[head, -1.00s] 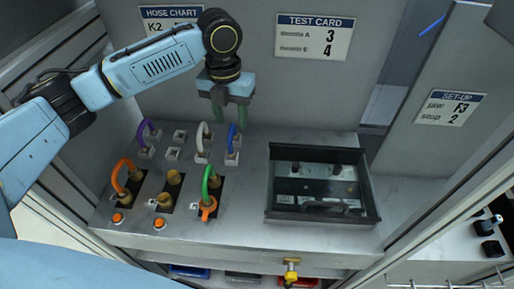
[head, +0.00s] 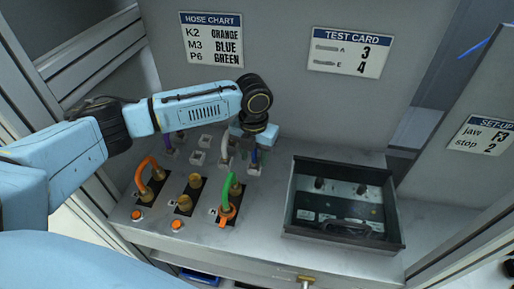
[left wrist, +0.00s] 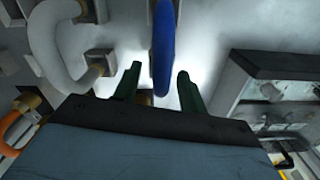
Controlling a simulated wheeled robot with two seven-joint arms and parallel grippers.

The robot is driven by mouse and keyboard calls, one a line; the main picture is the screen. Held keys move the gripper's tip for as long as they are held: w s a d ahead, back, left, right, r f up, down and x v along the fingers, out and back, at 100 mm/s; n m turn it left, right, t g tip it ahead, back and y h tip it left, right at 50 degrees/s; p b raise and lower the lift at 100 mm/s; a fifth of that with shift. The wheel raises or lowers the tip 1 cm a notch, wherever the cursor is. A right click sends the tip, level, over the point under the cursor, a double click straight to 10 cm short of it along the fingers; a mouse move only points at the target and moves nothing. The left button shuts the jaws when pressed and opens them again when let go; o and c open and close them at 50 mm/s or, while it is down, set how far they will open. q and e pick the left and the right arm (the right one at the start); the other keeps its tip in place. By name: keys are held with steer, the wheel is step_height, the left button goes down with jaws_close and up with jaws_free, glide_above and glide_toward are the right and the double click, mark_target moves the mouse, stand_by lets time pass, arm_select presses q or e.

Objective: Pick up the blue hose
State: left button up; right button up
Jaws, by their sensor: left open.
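The blue hose (head: 254,157) stands on its sockets at the back of the grey bench, just left of the dark tray. It also shows in the left wrist view (left wrist: 163,45), its near part reaching between my fingers. My left gripper (head: 250,146) is over the hose, pointing down. In the left wrist view its green fingers (left wrist: 157,84) are open, one on each side of the hose, with gaps visible. My wrist hides the hose's top in the head view. My right gripper is not in view.
A white hose (head: 225,152) stands close left of the blue one. A green hose (head: 228,190), an orange hose (head: 146,172) and a purple hose (head: 168,145) are also plugged in. A dark open-topped tray (head: 290,210) is to the right. A wall with a hose chart (head: 212,38) rises behind.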

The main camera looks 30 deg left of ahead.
arm_select(q)
steer(key=shift+f, duration=0.4)
steer(key=shift+c, duration=0.3)
jaws_close()
steer(key=shift+r, duration=0.1)
